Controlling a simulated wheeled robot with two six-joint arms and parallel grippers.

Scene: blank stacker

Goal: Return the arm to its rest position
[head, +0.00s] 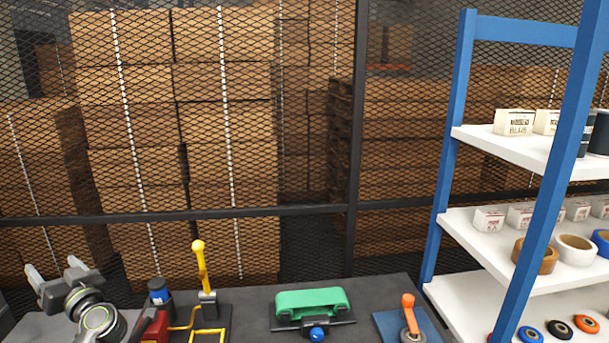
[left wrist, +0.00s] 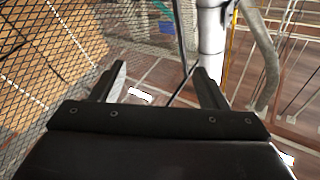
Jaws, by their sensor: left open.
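My left gripper (head: 58,280) is raised at the lower left of the head view, in front of the mesh fence and at the left end of the dark bench (head: 255,297). Its fingers point up and are apart, with nothing between them. In the left wrist view the gripper (left wrist: 160,82) also shows its two dark fingers spread and empty, with the fence and the floor beyond. My right gripper is in neither view.
A blue-framed shelf (head: 481,135) with boxes and rolls stands at the right. A mesh fence (head: 318,211) closes the back.

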